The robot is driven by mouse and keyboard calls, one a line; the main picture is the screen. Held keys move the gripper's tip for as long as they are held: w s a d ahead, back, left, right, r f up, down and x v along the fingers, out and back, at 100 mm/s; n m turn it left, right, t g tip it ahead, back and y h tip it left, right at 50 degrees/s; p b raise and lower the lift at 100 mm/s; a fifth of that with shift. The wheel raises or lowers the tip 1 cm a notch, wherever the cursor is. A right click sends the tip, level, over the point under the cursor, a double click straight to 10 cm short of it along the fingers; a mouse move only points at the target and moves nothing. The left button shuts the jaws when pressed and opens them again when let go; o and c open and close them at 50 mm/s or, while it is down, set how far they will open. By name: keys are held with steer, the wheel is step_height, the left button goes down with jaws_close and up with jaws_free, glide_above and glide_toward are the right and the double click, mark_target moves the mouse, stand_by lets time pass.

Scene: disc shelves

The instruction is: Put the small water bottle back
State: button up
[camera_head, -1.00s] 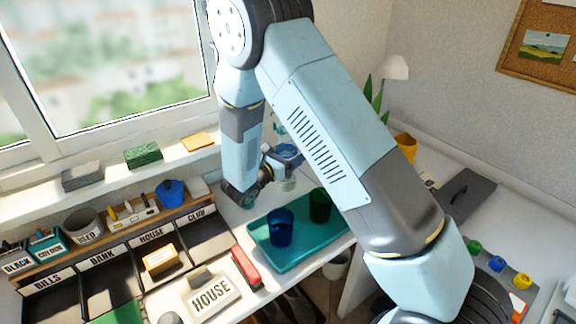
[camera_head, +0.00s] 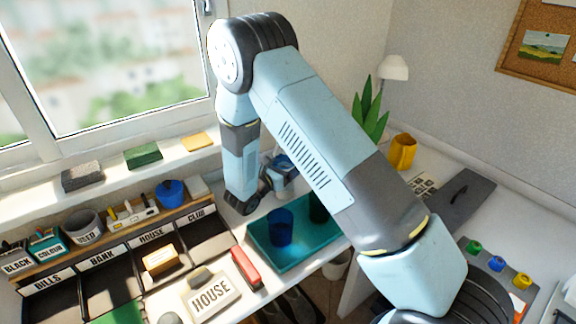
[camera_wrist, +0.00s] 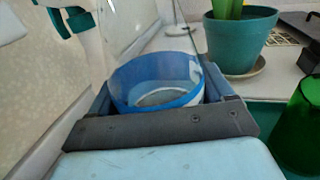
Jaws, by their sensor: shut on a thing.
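My gripper (camera_head: 276,180) is over the back of the desk, behind the teal tray. In the wrist view its jaws (camera_wrist: 160,98) are closed around a round, see-through blue thing with a pale lower part, which I take to be the small water bottle (camera_wrist: 160,72). In the head view only a small blue and whitish part of the bottle (camera_head: 284,161) shows beside my arm. Its base is hidden, so I cannot tell whether it touches the desk.
The teal tray (camera_head: 302,255) holds a blue cup (camera_head: 281,230) and a green cup (camera_head: 318,209), partly behind my arm. A potted plant (camera_wrist: 240,42) stands close to the right of the bottle. A yellow jug (camera_head: 402,152) and labelled compartments (camera_head: 110,275) are farther off.

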steer(key=shift+f, duration=0.1)
steer(key=o, duration=1.2)
steer(key=shift+c, duration=0.2)
steer(key=shift+o, duration=1.1)
steer(key=v, duration=1.2)
